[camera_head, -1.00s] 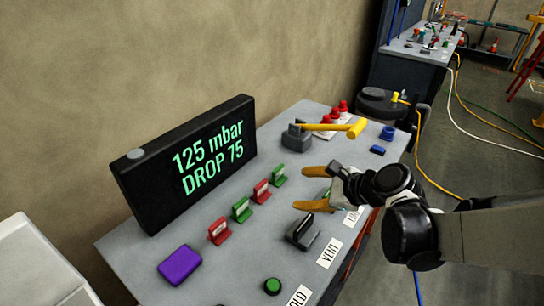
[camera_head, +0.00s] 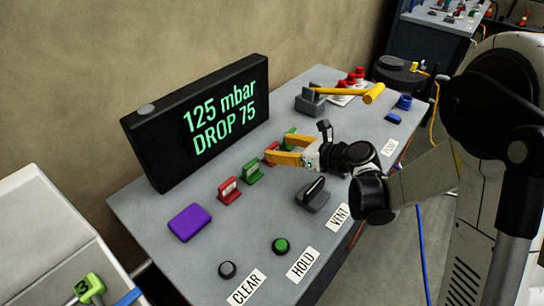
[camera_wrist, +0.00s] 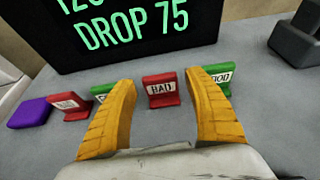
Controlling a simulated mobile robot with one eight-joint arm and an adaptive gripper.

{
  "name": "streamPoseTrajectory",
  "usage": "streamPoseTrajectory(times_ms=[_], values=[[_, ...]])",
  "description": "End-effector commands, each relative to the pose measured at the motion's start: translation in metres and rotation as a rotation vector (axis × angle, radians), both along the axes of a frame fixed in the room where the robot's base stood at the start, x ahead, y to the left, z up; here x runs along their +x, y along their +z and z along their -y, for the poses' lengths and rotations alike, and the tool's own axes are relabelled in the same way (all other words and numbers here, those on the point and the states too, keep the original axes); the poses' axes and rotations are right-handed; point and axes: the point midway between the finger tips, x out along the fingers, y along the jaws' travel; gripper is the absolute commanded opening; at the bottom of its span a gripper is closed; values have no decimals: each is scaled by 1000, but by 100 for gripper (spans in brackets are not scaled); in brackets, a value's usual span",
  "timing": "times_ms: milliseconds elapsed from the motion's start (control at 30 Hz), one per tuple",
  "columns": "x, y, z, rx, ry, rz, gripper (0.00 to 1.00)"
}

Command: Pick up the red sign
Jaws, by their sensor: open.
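Two red signs stand on the grey bench. One red sign (camera_wrist: 160,92), labelled BAD, shows centred ahead of and between my fingertips in the wrist view; in the head view it is partly hidden by my gripper (camera_head: 273,149). The other red sign (camera_head: 229,191) stands further left and also shows in the wrist view (camera_wrist: 68,106). My gripper (camera_wrist: 160,82) is open and empty, its orange fingers pointing toward the sign. I cannot tell whether the sign is inside the finger reach.
Green signs (camera_head: 252,172) (camera_wrist: 219,76) flank the centred red sign closely. A black display (camera_head: 200,125) reading "125 mbar DROP 75" stands behind. A purple block (camera_head: 189,222), a black-handled grey switch (camera_head: 313,195) and a yellow hammer (camera_head: 345,92) are on the bench (camera_head: 240,240).

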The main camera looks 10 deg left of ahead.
Motion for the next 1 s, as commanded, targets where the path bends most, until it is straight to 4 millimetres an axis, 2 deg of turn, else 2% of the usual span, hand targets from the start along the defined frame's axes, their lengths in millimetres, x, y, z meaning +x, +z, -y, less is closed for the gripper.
streamPoseTrajectory(times_ms=[100,200,433,467,500,600,1000], values=[[7,-13,-17,-1,3,-1,61],[14,-17,-28,-1,3,1,61],[16,-16,-31,0,0,1,61],[16,-16,-31,0,0,1,60],[16,-16,-31,-1,0,0,47],[16,-16,-31,-1,0,0,19],[16,-14,-31,-1,0,0,19]])
